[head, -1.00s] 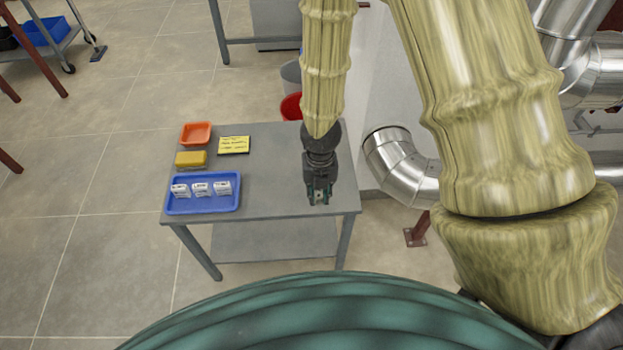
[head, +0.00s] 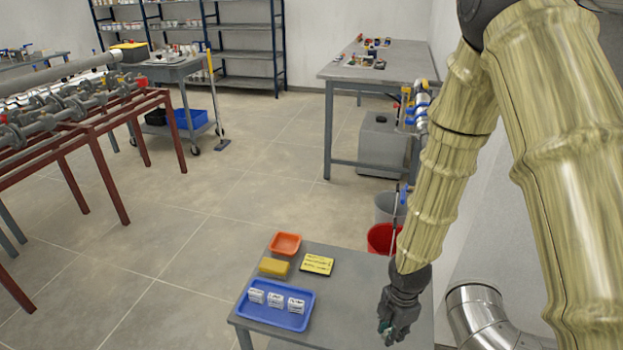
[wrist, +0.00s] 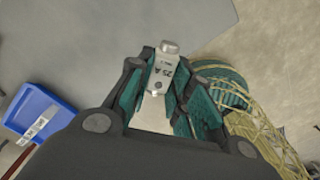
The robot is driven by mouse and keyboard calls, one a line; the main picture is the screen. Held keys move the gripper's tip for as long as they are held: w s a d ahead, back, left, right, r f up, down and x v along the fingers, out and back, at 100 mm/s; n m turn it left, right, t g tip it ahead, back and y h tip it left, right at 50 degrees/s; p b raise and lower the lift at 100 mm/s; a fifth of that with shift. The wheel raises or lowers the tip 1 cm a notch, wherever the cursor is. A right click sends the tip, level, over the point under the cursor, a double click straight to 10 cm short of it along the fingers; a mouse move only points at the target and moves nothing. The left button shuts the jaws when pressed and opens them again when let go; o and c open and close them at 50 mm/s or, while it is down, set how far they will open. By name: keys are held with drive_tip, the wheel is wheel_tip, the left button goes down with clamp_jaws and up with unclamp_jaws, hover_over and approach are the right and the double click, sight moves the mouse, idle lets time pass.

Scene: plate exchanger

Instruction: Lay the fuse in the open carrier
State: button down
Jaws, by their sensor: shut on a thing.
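My gripper (head: 386,328) is over the right part of the grey table. In the wrist view my gripper (wrist: 160,88) has its green-lined fingers shut on a fuse (wrist: 162,70), a pale block with a metal end cap and a label that seems to read 25 A. The fuse is mostly hidden in the head view. I cannot make out an open carrier in either view.
The grey table (head: 345,290) bears a blue tray (head: 262,322) with three white labelled boxes, a yellow block (head: 274,267), an orange dish (head: 285,243) and a yellow note (head: 317,263). A red bucket (head: 381,238) stands behind. A far bench (head: 400,77) holds small items.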

drive_tip(key=w+a+r+m+p, duration=0.1)
drive_tip(key=w+r+m+p, duration=0.1)
drive_tip(key=m, duration=0.9)
drive_tip(key=w+a+r+m+p, duration=0.1)
drive_tip(key=w+r+m+p, duration=0.1)
drive_tip(key=m, duration=0.9)
drive_tip(key=shift+w+r+p, duration=0.35)
drive_tip(key=shift+w+p, duration=0.1)
drive_tip(key=shift+w, duration=0.55)
